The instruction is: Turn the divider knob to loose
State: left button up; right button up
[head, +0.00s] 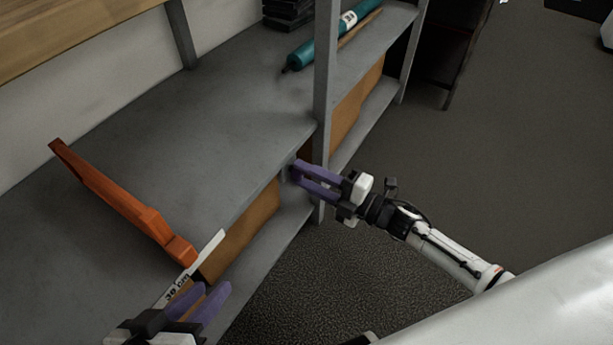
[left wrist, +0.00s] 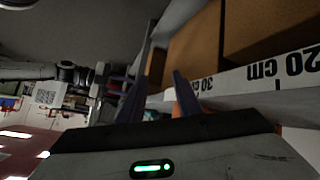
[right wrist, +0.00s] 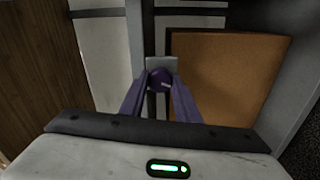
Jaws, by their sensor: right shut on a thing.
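My left gripper (head: 214,287) is at the lower left of the head view, fingers apart and empty, by the white centimetre scale (head: 192,273). The left wrist view also shows this scale (left wrist: 238,83).
An orange bar-shaped piece (head: 115,197) lies on the grey shelf (head: 190,130). A teal tube (head: 325,45) and dark stacked items (head: 288,12) are farther back. Brown boxes (head: 243,230) sit on the level below. A grey post (head: 326,80) stands beside my right gripper. Open floor lies right.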

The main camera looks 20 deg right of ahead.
pick_arm(q)
jog(key=shift+d+r+h+b, duration=0.3)
jog(key=shift+d+r+b, duration=0.05)
jog(key=shift+r+b, duration=0.2)
pick_arm(e)
jog(key=shift+f+n, duration=0.1)
jog(key=shift+n, duration=1.8)
jog(key=o, duration=1)
jog(key=shift+o, duration=0.2)
pick_arm(q)
jog(key=shift+r, duration=0.1)
pick_arm(e)
jog(key=shift+s+d, duration=0.25)
pick_arm(q)
jog(key=shift+s+a+f+g+y+p, duration=0.1)
jog(key=shift+a+f+g+y+p, duration=0.2)
jog(key=shift+f+p, duration=0.35)
jog(key=shift+s+a+f+g+y+p, duration=0.1)
jog(key=shift+a+f+y+p, duration=0.1)
jog(key=shift+a+f+p, duration=0.25)
pick_arm(e)
jog(key=v, duration=0.9)
jog(key=shift+s+d, duration=0.2)
jog(key=shift+s, duration=0.1)
